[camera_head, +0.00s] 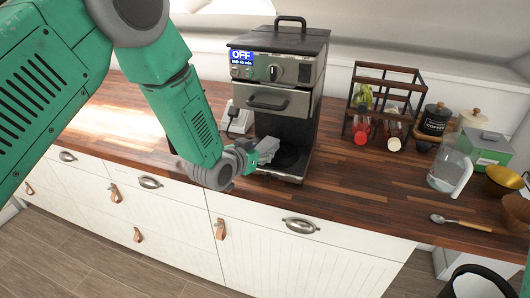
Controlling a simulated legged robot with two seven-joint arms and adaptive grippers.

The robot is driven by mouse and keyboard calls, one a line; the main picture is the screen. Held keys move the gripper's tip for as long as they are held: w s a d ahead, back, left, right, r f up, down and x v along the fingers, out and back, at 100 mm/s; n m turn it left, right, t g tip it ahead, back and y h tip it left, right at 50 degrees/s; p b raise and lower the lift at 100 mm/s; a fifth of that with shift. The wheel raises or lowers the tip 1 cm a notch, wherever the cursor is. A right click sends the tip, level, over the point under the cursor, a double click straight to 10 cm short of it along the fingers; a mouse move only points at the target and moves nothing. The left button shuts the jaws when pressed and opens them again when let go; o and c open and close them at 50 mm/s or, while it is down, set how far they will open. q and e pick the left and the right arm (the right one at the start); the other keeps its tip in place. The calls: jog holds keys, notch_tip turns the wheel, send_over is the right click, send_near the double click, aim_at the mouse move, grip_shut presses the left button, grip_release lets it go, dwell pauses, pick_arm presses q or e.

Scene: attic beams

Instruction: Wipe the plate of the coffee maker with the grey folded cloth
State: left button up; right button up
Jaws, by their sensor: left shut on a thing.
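The coffee maker (277,62) stands upright on the wooden counter, a dark and silver machine with a lit display reading OFF. Its dark round plate (290,163) is low at the front, on the base, and partly hidden by the cloth and gripper. My left gripper (256,155) reaches in from the left and is shut on the grey folded cloth (267,147). The cloth is at the left part of the plate; I cannot tell whether it touches the plate. My right gripper is not in view.
A dark rack (382,97) with bottles stands right of the coffee maker. Further right are a black jar (434,119), a clear pitcher (446,168), a green box (487,150), bowls (501,181) and a spoon (459,223). The counter (350,199) in front of the rack is clear.

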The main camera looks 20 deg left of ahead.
aim_at(279, 163)
pick_arm(q)
jog(key=shift+s+d+f, duration=0.1)
jog(key=shift+d, duration=1.4)
jog(key=shift+d, duration=1.45)
jog(key=shift+a, duration=0.2)
jog(key=shift+a, duration=1.4)
jog(key=shift+a, duration=1.4)
